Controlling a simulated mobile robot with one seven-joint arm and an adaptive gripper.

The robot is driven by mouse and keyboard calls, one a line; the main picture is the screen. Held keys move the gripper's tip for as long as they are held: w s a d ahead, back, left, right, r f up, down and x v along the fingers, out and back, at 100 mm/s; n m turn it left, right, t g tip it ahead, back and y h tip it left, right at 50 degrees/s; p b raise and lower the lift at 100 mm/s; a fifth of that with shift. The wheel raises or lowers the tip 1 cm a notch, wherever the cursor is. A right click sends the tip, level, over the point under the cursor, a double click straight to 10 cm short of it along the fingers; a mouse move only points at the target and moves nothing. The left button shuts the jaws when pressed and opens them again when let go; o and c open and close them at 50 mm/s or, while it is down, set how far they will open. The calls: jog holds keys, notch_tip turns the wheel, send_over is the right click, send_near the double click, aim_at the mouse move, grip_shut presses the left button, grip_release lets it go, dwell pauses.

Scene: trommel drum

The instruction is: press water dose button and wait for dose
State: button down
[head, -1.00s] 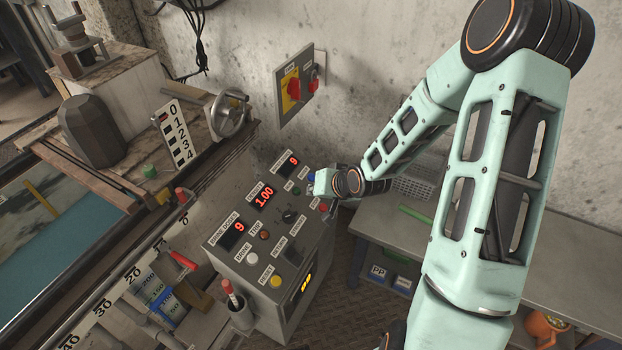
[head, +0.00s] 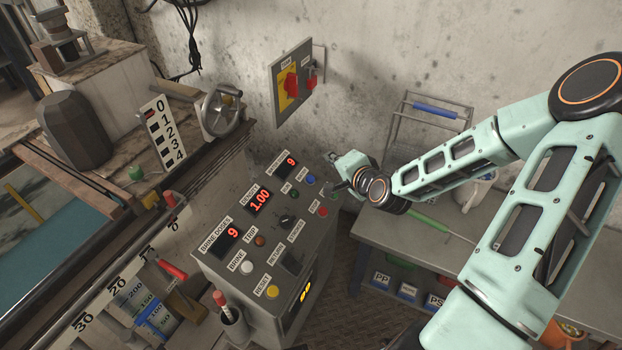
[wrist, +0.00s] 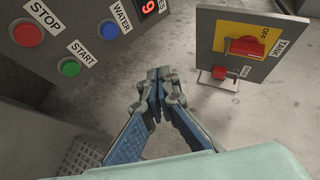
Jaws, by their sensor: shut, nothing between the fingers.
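The control panel (head: 232,268) holds a blue button (head: 311,180) near its far right corner. In the wrist view the blue button (wrist: 108,29) sits beside the WATER label (wrist: 121,14), at upper left. The water counter (head: 291,161) shows a red 9. My gripper (head: 337,186) is just to the right of the panel, apart from the blue button. In the wrist view my gripper (wrist: 157,75) is shut and empty, its fingertips right of and below the button.
A green START button (wrist: 69,67) and red STOP button (wrist: 28,33) are close by. A wall switch plate (wrist: 210,50) with red handles stands to the right in the wrist view. A grey bench (head: 380,240) with a wire rack is right of the panel.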

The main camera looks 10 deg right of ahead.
aim_at(310, 179)
jog(key=shift+f, duration=0.1)
jog(key=a+f+b, duration=0.1)
jog(key=f+b, duration=0.1)
jog(key=w+a+f+b, duration=0.1)
jog(key=f+b, duration=0.1)
jog(key=f, duration=0.1)
jog(key=w+a+f+b, duration=0.1)
jog(key=f+b, duration=0.1)
jog(key=b, duration=0.1)
jog(key=shift+w+a+f, duration=0.2)
jog(key=shift+f, duration=0.15)
dwell(1.2)
jog(key=shift+w+a+f+b, duration=0.15)
jog(key=shift+f+b, duration=0.2)
jog(key=shift+b, duration=0.05)
jog(key=shift+w+a+f+b, duration=0.1)
jog(key=shift+a+f+b, duration=0.1)
jog(key=shift+f+b, duration=0.2)
dwell(0.6)
jog(key=shift+r, duration=0.1)
jog(key=shift+s+d+r+p, duration=0.25)
jog(key=shift+d+r+p, duration=0.1)
jog(key=shift+r+p, duration=0.4)
